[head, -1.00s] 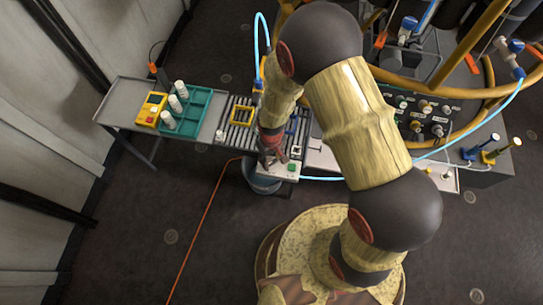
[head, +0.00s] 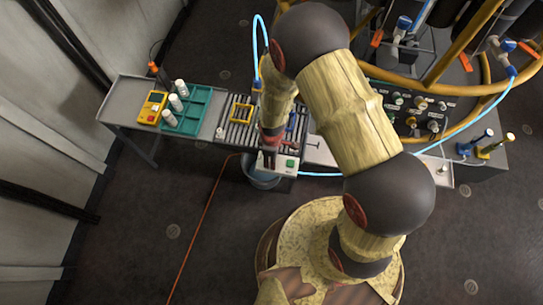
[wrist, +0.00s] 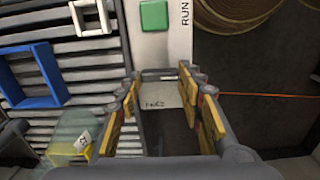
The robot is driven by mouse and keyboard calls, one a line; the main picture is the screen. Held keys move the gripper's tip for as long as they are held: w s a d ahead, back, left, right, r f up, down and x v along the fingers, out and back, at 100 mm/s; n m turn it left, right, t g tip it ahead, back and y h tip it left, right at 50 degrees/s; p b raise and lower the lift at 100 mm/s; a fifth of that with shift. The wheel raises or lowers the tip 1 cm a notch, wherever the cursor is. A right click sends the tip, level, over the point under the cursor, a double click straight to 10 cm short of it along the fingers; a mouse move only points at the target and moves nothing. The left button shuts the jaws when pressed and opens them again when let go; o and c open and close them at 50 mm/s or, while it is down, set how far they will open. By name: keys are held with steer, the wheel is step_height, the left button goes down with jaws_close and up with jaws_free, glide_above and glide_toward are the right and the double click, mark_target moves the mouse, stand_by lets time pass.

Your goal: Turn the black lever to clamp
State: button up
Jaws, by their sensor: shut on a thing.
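My gripper (wrist: 160,76) is over a white control panel (wrist: 160,48), its two yellow-padded fingers on either side of the panel's near end. A short greyish bar (wrist: 158,74) spans between the fingertips; it appears to be the lever, seen nearly end-on, and its full shape and angle cannot be made out. The panel has a green button (wrist: 154,15) and a "RUN" label beyond the fingers. In the head view my gripper (head: 268,160) is at the left part of the panel, left of the green button (head: 290,163), and my arm partly covers the area.
A slatted roller surface (wrist: 60,80) lies left of the panel, with a blue square frame (wrist: 32,75) and a white frame (wrist: 90,17). A teal tray (head: 195,110) with white bottles and a yellow device (head: 151,107) stand farther left. A bucket (head: 262,180) is below the panel.

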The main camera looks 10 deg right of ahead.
steer(key=shift+n, duration=0.3)
steer(key=o, duration=1.1)
steer(key=shift+o, duration=0.3)
step_height(320, 180, up, 12)
stand_by(0.4)
